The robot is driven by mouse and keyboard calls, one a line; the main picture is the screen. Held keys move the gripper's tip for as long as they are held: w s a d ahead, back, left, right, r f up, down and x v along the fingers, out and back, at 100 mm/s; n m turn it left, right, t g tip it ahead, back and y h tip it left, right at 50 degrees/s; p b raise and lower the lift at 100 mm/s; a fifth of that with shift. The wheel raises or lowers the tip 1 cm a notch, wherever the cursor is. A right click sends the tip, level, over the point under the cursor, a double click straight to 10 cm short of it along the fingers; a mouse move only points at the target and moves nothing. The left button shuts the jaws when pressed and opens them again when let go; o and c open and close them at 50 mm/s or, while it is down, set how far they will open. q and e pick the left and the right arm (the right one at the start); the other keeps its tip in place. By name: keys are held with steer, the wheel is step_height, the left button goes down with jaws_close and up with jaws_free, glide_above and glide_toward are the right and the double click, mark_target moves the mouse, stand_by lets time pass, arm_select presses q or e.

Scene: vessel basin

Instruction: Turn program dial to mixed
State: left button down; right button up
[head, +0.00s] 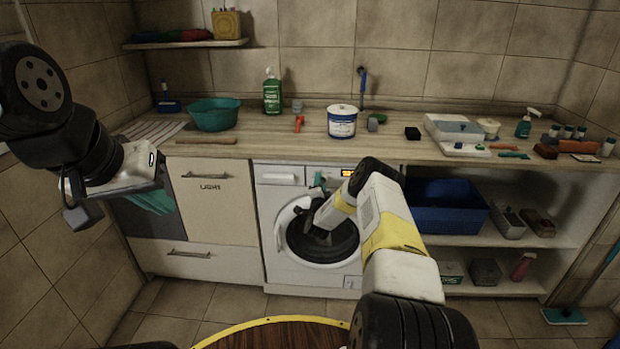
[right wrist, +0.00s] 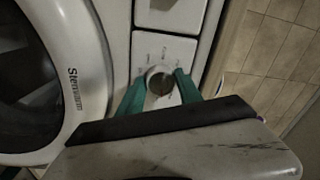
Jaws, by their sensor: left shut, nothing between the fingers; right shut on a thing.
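The washing machine (head: 282,247) stands under the worktop, its round door closed. Its program dial (right wrist: 159,79) is a small round knob on a white panel in the right wrist view; small markings around it are too blurred to read. My right gripper (head: 318,181) reaches the machine's upper front. In the right wrist view its green fingers (right wrist: 160,86) are shut on the dial, one on each side. The dial's pointer cannot be made out. In the head view my right arm and gripper hide the dial. My left gripper (head: 152,201) is shut and empty in front of the left cabinet.
The worktop (head: 260,148) above holds a teal basin (head: 214,115), a green bottle (head: 271,95) and a white-and-blue tub (head: 342,122). Open shelves with a blue crate (head: 446,207) are at right. A round wooden tabletop (head: 275,335) is at the bottom front.

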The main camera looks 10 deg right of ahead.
steer(key=shift+m, duration=0.9)
steer(key=o, duration=1.4)
steer(key=v, duration=0.7)
steer(key=shift+s+a, duration=0.2)
steer(key=shift+s, duration=0.15)
